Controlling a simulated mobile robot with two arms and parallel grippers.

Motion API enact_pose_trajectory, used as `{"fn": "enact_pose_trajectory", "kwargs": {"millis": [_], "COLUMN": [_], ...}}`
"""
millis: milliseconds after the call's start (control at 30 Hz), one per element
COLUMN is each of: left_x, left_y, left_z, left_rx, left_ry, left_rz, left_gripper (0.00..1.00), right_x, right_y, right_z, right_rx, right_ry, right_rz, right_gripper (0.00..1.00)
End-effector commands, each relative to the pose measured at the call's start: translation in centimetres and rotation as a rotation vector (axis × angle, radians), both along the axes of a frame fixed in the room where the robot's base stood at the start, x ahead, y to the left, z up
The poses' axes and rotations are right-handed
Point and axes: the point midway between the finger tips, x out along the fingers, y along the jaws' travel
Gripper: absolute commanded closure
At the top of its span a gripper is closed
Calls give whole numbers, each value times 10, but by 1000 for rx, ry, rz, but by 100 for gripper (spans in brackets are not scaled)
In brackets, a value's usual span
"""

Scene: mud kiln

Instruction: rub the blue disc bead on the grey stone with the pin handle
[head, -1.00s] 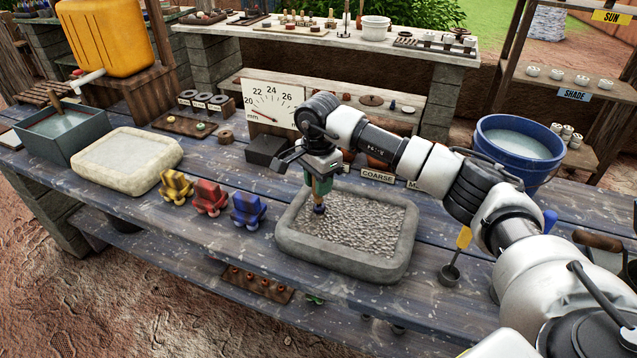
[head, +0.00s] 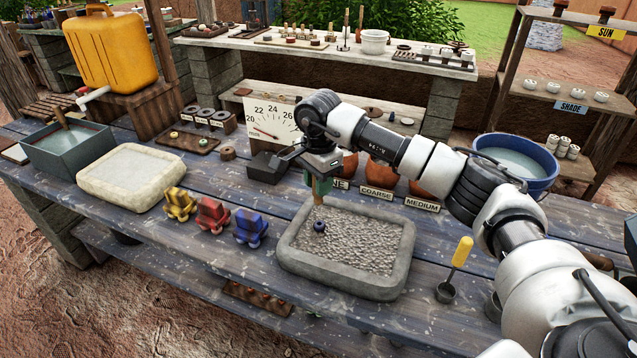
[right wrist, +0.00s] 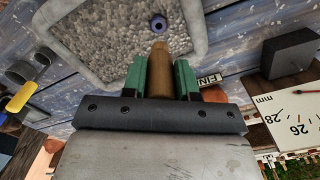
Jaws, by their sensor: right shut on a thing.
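The grey stone (head: 388,275) is a rimmed slab with a rough pebbly face, at the middle of the bench. It also shows in the right wrist view (right wrist: 110,62). The blue disc bead (head: 319,227) lies on its rough face towards the back left; its hole shows in the right wrist view (right wrist: 158,23). My right gripper (head: 319,188) is shut on the wooden pin handle (right wrist: 159,72), which points down above the stone. The bead sits beyond the handle's end with a visible gap. I cannot tell whether a thin pin joins them. My left gripper is out of view.
Yellow, red and blue chair-shaped stands (head: 213,215) are left of the stone. A pale slab (head: 130,178) and a water trough (head: 66,148) lie farther left. A yellow-handled scoop (head: 460,252) and a blue bucket (head: 516,164) are right. A dial gauge (head: 272,122) stands behind.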

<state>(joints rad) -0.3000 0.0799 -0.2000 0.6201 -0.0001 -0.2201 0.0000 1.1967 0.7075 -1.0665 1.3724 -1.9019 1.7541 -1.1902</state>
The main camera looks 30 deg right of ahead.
Motion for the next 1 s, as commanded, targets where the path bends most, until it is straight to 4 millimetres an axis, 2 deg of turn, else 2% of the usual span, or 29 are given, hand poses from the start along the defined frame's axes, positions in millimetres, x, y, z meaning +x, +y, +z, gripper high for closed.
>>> {"fn": "enact_pose_trajectory", "kwargs": {"millis": [467, 1000], "left_x": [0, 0], "left_y": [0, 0], "left_z": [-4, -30], "left_rx": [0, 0], "left_ry": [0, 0], "left_rz": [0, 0], "left_gripper": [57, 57], "right_x": [0, -1], "right_y": [0, -2], "right_z": [-6, -43], "right_rx": [0, 0], "right_ry": [0, 0], "right_rz": [0, 0], "right_gripper": [91, 91]}}
